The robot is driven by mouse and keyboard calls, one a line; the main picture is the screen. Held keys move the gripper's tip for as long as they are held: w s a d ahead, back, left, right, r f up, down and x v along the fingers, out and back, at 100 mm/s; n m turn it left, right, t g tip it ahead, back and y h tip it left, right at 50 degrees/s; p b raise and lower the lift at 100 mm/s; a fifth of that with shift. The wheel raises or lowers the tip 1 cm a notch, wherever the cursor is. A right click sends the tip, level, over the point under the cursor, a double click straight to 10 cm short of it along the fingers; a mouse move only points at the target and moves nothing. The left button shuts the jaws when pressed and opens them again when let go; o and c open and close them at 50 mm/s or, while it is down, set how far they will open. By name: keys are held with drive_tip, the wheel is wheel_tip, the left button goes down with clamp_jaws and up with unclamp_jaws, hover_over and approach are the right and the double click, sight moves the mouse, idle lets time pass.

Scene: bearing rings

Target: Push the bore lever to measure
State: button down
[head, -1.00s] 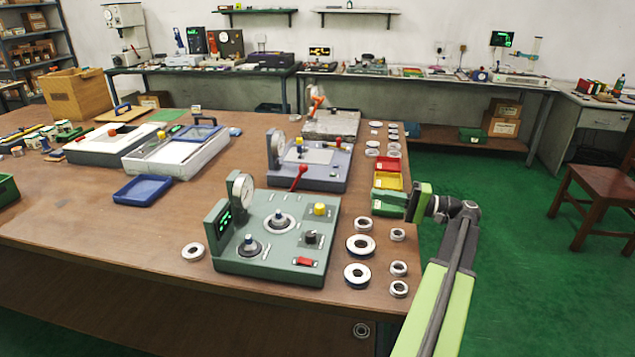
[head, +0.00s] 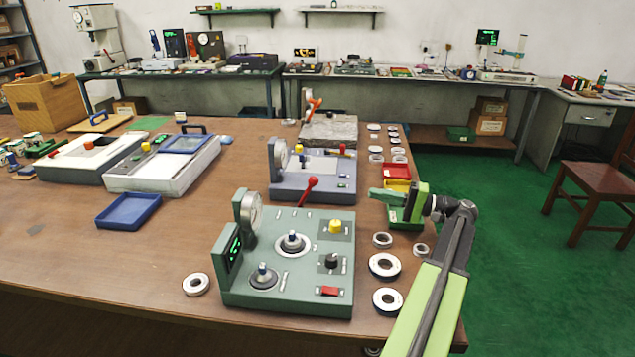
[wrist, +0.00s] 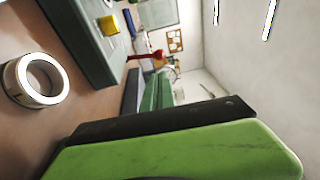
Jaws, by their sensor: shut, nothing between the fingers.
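The green gauge station (head: 285,270) stands at the near part of the table, with a dial, two round posts, a yellow knob, a black knob and a red switch. A lever with a red knob (head: 313,181) rises at its back edge, tilted right; I cannot tell if it belongs to this station or the blue-grey one behind. The red lever also shows in the wrist view (wrist: 157,54). My gripper (head: 372,193) is shut and empty, right of the lever and apart from it, fingers pointing left. Its green fingers show in the wrist view (wrist: 160,80).
The blue-grey station (head: 312,185) stands behind the green one. Red (head: 408,171) and yellow (head: 398,185) bins lie by my gripper. Several metal rings line the right edge, one (head: 384,265) near my arm. Another ring (head: 196,284) lies left of the green station. A blue tray (head: 129,211) is farther left.

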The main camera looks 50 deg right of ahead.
drive_tip(key=p+x, duration=0.1)
drive_tip(key=x, duration=1.3)
drive_tip(key=shift+w+a, duration=0.15)
drive_tip(key=shift+w, duration=0.15)
